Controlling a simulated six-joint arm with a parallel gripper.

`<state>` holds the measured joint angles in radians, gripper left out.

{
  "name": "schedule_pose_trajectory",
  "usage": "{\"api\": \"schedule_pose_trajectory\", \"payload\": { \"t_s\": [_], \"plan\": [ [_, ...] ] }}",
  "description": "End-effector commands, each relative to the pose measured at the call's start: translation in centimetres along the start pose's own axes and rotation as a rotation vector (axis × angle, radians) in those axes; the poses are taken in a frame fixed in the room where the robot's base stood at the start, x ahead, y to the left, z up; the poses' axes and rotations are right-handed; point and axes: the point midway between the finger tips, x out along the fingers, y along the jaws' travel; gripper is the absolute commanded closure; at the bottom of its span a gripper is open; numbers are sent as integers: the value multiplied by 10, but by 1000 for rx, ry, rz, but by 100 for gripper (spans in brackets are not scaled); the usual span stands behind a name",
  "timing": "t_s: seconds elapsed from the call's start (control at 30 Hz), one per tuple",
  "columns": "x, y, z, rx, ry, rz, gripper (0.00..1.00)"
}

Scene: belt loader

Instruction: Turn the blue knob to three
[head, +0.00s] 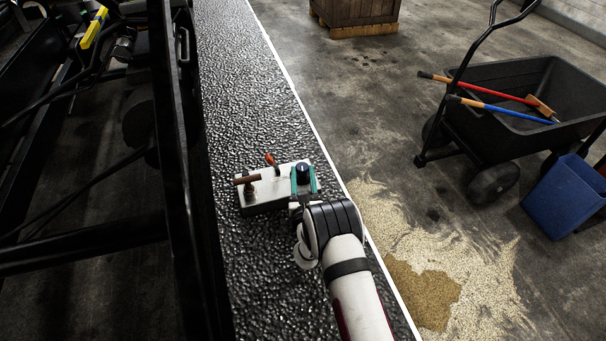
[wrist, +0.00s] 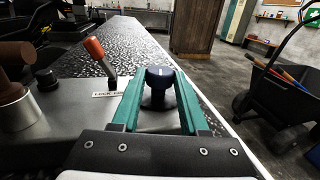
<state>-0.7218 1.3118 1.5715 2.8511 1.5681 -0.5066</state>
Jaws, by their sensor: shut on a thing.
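The blue knob (wrist: 158,80) stands on the right end of a light grey control box (head: 263,189), which sits on the dark bumpy surface. My gripper (wrist: 157,73) has its two green fingers on either side of the knob and is shut on it. In the head view the knob's dark top (head: 303,169) shows between the green fingers. A pale mark is on the knob's top in the wrist view. The numbers around the knob cannot be read; the gripper hides part of the panel there.
A red-tipped lever (wrist: 98,54) with a label and a brown handle (head: 247,179) stand on the box left of the knob. Black frame rails (head: 178,150) run along the left. A black cart (head: 530,100), a blue bin (head: 563,196) and spilled grain (head: 425,250) are on the floor at right.

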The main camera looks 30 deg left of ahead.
Motion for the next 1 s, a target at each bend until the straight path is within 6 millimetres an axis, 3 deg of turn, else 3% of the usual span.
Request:
{"api": "schedule_pose_trajectory", "payload": {
  "t_s": [0.13,0.17,0.33,0.67,0.77,1.0],
  "plan": [
    [0,0,0,-1,1,2,100],
    [0,0,0,-1,1,2,54],
    [0,0,0,-1,0,2,26],
    [-5,0,0,0,0,1,26],
    [-23,1,-1,0,4,3,26],
    [-101,1,-1,-1,6,4,26]
  ]
}}
